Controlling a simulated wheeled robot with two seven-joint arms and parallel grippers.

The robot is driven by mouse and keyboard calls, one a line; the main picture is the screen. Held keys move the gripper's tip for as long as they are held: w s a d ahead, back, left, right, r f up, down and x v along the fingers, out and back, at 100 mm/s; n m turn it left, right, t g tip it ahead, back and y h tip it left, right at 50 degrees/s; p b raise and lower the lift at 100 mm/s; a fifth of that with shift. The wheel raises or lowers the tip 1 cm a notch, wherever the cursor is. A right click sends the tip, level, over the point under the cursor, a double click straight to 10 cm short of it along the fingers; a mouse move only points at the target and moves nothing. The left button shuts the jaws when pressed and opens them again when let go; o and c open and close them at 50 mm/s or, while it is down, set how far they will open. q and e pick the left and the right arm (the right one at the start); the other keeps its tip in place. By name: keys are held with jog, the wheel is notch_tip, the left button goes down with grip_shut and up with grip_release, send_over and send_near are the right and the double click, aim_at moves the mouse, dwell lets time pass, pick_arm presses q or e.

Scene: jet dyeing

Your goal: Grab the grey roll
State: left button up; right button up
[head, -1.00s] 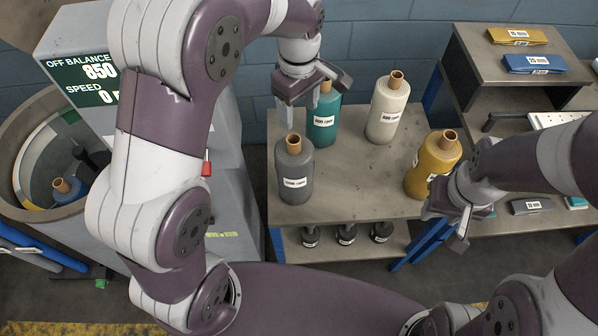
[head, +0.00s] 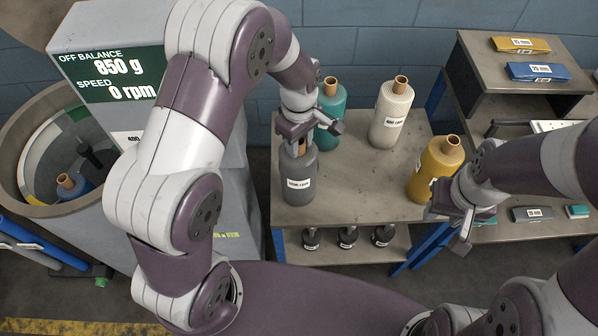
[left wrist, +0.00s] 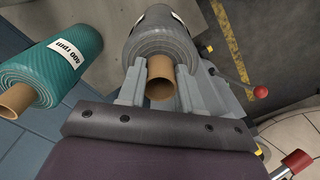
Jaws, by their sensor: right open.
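The grey roll (head: 299,178) stands upright at the near left of the metal table, its white label facing me. My left gripper (head: 300,147) is over its top from above. In the left wrist view the fingers (left wrist: 160,90) stand on both sides of the brown cardboard core (left wrist: 160,78) of the grey roll (left wrist: 162,40). I cannot tell whether they press on the core. My right gripper (head: 462,222) is open and empty, low in front of the yellow roll (head: 432,172).
A teal roll (head: 330,112) stands just behind the grey one and a cream roll (head: 391,115) further right. The table (head: 350,190) is clear in its middle. A machine with a display (head: 110,75) and a drum (head: 40,135) holding a blue roll stands at left.

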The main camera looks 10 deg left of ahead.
pick_arm(q)
grip_shut()
jog(key=shift+w+r, duration=0.1)
